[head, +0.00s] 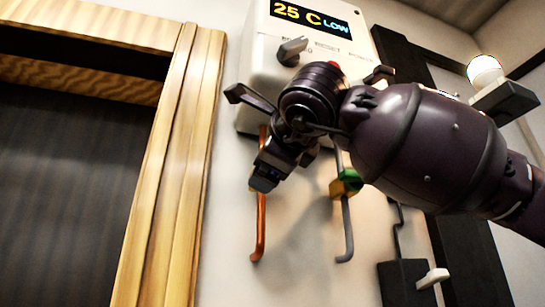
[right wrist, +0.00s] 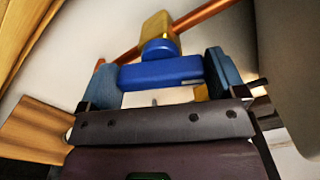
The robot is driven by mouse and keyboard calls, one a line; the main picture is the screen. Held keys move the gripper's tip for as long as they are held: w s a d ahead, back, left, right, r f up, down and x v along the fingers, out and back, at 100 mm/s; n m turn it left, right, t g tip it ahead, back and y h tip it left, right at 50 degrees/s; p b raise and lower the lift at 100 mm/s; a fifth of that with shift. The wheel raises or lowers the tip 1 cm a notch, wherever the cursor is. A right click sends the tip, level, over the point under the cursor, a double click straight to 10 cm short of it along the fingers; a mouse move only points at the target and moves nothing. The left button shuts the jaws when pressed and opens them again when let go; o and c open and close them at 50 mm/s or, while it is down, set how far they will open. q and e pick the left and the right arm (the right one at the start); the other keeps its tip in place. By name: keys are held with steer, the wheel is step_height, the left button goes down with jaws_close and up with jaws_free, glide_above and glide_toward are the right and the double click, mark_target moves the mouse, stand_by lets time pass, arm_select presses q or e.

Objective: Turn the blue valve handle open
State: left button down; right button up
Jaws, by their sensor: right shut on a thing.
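The blue valve handle (right wrist: 160,72) shows in the right wrist view as a bar below a brass valve body (right wrist: 158,28) on a copper pipe (right wrist: 200,15). My right gripper (right wrist: 163,78) has its two blue-padded fingers at the two ends of the handle and is shut on it. In the head view my right gripper (head: 266,176) is in front of the copper pipe (head: 261,225), under the white boiler (head: 258,70); it hides the valve there. My left gripper is not in view.
The boiler's display (head: 312,18) reads 25 C LOW, with a grey knob (head: 291,50) below it. A grey pipe (head: 347,225) with a green and yellow valve (head: 346,183) is to the right. A wooden frame (head: 170,170) stands at left.

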steer(key=shift+f+n+p, duration=0.1)
steer(key=shift+n+p, duration=0.2)
steer(key=shift+n, duration=2)
steer(key=o, duration=0.6)
steer(key=shift+a, duration=0.1)
steer(key=shift+o, duration=0.2)
steer(key=shift+s, duration=0.2)
steer(key=b+v, duration=0.2)
steer(key=v, duration=0.8)
steer(key=shift+s, duration=0.25)
